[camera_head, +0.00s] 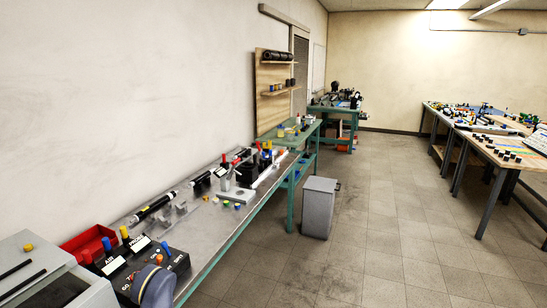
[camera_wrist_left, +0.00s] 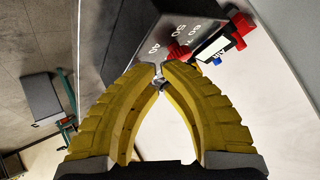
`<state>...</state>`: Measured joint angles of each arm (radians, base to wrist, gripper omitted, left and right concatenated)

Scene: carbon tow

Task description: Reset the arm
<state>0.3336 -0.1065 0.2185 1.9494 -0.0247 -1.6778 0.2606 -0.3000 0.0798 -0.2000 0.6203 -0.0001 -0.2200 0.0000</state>
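No gripper shows in the head view. In the left wrist view my left gripper (camera_wrist_left: 160,66) has ridged yellow fingers whose tips come together, with a gap between them lower down. A small silver metal piece (camera_wrist_left: 159,84) shows between the fingers just below the tips; I cannot tell whether it is held or lies behind them. Beyond the tips is a dark grey plate (camera_wrist_left: 143,58) with white numbers such as 40, 50 and 60. My right gripper is in neither view.
A long grey bench (camera_head: 190,230) runs along the left wall with black boxes (camera_head: 172,262), a red bin (camera_head: 88,240), black tubes (camera_head: 153,207) and a stand with red knobs (camera_head: 236,180). A grey bin (camera_head: 319,210) stands on the floor.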

